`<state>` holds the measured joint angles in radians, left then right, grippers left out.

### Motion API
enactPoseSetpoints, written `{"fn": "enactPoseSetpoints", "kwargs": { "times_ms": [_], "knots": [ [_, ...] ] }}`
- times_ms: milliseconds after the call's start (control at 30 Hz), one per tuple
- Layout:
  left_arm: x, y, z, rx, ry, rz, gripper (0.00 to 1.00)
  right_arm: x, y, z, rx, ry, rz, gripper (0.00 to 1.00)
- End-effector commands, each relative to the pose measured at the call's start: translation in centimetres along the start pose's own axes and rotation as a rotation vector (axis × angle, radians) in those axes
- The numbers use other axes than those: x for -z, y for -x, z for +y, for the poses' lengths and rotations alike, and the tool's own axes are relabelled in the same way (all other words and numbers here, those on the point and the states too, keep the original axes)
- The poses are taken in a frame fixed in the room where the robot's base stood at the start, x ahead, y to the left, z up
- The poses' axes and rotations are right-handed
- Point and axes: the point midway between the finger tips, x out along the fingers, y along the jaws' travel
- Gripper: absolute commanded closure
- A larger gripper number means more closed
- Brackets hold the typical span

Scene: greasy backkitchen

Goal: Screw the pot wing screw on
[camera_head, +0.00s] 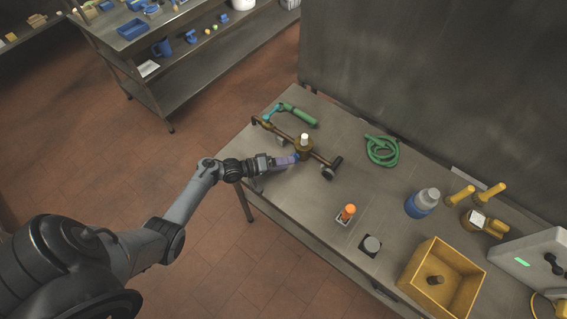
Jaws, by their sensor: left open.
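A brass-coloured pipe fixture (322,160) lies across the left part of the metal table. A round pot-like part (304,150) with a white top (304,138) sits at its middle. My left gripper (294,159) reaches in from the left, its fingers open beside this round part; whether they touch it I cannot tell. I cannot make out a wing screw for certain; one may be hidden by the fingers or too small to tell. A dark end piece (331,170) shows at the fixture's near right end. My right gripper is out of view.
On the metal table (300,208) are a green-handled tool (299,114), a coiled green hose (382,151), an orange-topped item (347,213), a dark round item (371,245), a blue bottle (422,204) and a yellow bin (416,262). A dark wall stands behind.

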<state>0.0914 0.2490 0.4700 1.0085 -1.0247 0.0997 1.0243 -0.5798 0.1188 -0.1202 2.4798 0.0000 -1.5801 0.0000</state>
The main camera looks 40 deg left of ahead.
Motion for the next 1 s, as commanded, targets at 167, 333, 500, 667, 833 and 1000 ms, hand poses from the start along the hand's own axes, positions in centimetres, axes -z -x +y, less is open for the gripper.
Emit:
{"fn": "enactPoseSetpoints", "kwargs": {
  "times_ms": [167, 333, 500, 667, 833, 1000],
  "knots": [
    [-0.1, 0.0, 0.0, 0.001, -0.004, 0.000, 0.28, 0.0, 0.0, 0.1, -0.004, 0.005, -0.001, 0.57],
    [-0.1, -0.1, 0.1, 0.002, -0.006, -0.001, 0.28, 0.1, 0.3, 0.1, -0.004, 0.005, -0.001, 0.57],
    [-0.2, -0.1, 0.0, 0.002, -0.007, -0.001, 0.28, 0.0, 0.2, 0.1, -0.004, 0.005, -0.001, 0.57],
    [0.0, -0.4, 0.0, 0.002, -0.008, 0.000, 0.28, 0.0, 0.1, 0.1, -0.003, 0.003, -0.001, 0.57],
    [0.5, -1.2, -0.1, 0.002, -0.008, -0.001, 0.28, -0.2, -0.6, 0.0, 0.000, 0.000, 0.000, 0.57],
    [1.1, -2.0, -0.1, 0.003, -0.007, -0.001, 0.28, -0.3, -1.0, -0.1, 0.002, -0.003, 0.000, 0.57]
  ]
}}
